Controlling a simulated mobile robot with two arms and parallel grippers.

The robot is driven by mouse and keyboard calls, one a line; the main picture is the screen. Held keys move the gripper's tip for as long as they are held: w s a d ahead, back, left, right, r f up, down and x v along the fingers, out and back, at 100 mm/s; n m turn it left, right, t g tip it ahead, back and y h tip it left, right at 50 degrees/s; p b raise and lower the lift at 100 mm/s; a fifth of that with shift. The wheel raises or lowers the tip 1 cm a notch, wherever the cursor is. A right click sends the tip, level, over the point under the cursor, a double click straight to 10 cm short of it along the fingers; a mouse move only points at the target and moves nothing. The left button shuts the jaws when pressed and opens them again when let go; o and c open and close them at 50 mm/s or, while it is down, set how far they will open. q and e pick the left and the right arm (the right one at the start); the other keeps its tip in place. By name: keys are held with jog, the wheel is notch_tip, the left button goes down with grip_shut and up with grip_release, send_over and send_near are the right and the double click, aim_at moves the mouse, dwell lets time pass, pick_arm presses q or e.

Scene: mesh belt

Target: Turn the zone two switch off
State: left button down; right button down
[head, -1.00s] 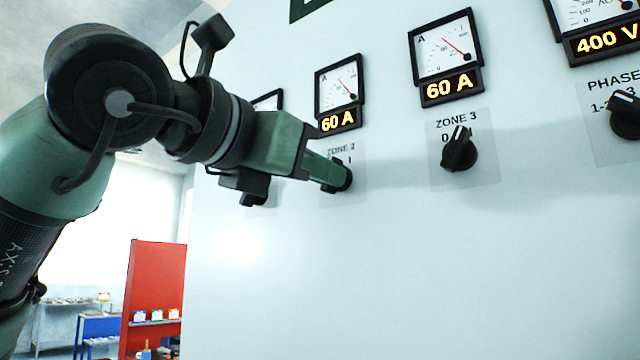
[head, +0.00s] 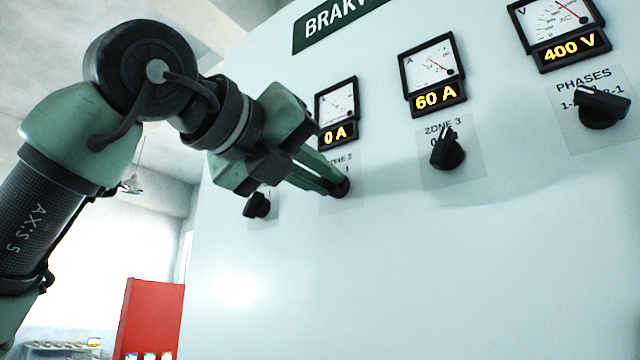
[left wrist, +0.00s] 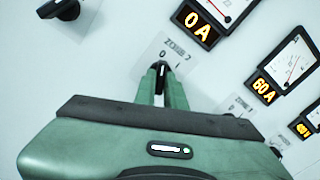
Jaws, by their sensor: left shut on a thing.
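The zone two switch (left wrist: 162,72) is a black rotary knob on the pale panel, under a "ZONE 2" label with 0 and 1 marks. My left gripper (head: 337,187) is shut on this knob, which my fingers partly hide in the head view. In the left wrist view the two green fingers (left wrist: 161,88) stand either side of the knob, and its top end lies toward the 0 mark. The zone two meter (head: 337,112) above it reads 0 A; the same readout (left wrist: 196,26) shows in the left wrist view. My right gripper is not in view.
The zone three switch (head: 447,151) and its 60 A meter (head: 433,75) are to the right. The phases switch (head: 602,107) is further right, below a 400 V meter (head: 557,32). Another black knob (head: 257,205) is just left of my gripper. The lower panel is clear.

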pick_arm(q)
jog(key=shift+n, duration=0.3)
jog(key=shift+r, duration=0.1)
jog(key=c, duration=1.5)
grip_release()
jog(key=shift+a, duration=0.1)
jog(key=shift+s, duration=0.1)
jog(key=shift+s+a+b, duration=0.15)
jog(key=shift+s+b, duration=0.1)
jog(key=shift+b, duration=0.1)
jog(key=b+v, duration=0.2)
jog(key=v, duration=0.5)
jog(key=shift+a, duration=0.1)
